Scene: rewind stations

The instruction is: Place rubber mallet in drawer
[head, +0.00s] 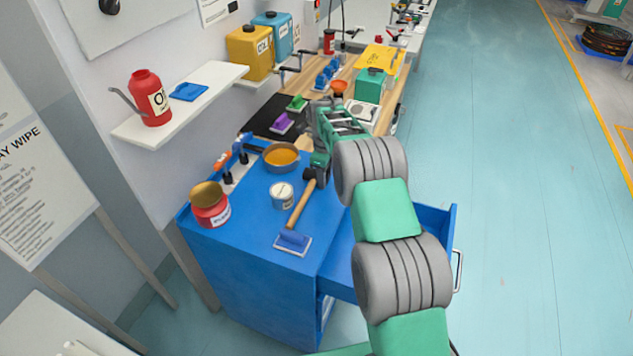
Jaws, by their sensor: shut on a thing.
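The rubber mallet has a pale wooden handle (300,204) and a dark head (317,177). Its handle points toward the front left, over the blue cabinet top (250,228). My gripper (320,166) is shut on the mallet near its head, and my wrist partly covers that end. I cannot tell whether the mallet is touching the top or held just above it. The blue drawer (436,221) stands pulled out on the right side of the cabinet, below the level of the top. My arm hides much of its inside.
On the cabinet top stand a red can (210,208), a white tin (282,197), an orange-filled pan (281,156) and a blue block on a pale plate (293,241). The wooden bench (345,75) behind is crowded. The floor at right (530,200) is clear.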

